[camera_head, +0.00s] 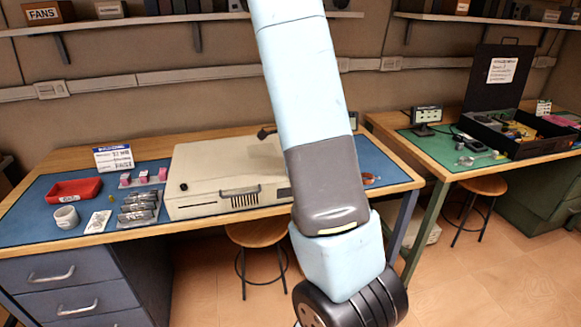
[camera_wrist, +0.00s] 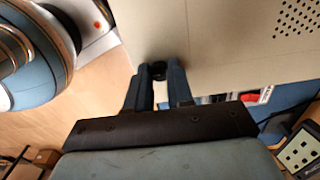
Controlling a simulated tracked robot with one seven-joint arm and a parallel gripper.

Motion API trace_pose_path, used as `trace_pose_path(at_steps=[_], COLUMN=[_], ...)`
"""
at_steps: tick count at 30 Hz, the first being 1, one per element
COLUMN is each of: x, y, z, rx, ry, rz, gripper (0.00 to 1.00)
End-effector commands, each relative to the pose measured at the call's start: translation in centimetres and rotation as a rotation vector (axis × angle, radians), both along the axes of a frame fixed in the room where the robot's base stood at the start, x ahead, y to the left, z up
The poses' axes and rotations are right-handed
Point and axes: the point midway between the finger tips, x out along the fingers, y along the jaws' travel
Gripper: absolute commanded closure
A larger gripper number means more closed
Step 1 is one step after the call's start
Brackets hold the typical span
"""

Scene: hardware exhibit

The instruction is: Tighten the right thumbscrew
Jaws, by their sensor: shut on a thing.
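The beige computer case (camera_head: 222,165) lies flat on the blue mat of the left workbench. The right end of that face is hidden behind my arm in the head view, and so is my gripper. In the wrist view, the fingers of my gripper (camera_wrist: 158,78) are closed around a small black thumbscrew (camera_wrist: 157,68) at the edge of the beige case (camera_wrist: 225,40). The fingers stand one on each side of it. How far the screw is seated cannot be seen.
A stool (camera_head: 257,233) stands below the bench. A green-topped bench (camera_head: 470,160) with an open black case (camera_head: 520,133) is at right.

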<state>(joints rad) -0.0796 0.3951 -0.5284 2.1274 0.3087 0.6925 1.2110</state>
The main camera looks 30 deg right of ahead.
Motion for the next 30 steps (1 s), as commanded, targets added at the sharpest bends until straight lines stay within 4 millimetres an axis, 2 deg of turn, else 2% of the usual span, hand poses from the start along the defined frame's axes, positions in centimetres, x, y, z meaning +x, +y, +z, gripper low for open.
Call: trace_pose_path(at_steps=[1,2,9,20,23,30], x=[0.2,0.2,0.1,0.1,0.1,0.2], y=[-0.1,-0.1,-0.1,0.0,0.0,0.0], z=[0.1,0.1,0.1,0.6,1.8,6.4], rx=[-0.003,-0.003,-0.002,0.0,0.0,-0.001], ry=[-0.006,-0.006,-0.004,-0.002,-0.005,-0.006], rz=[-0.001,-0.001,0.0,0.001,0.001,0.002], gripper=[1.0,0.76,0.53,0.53,0.53,0.53])
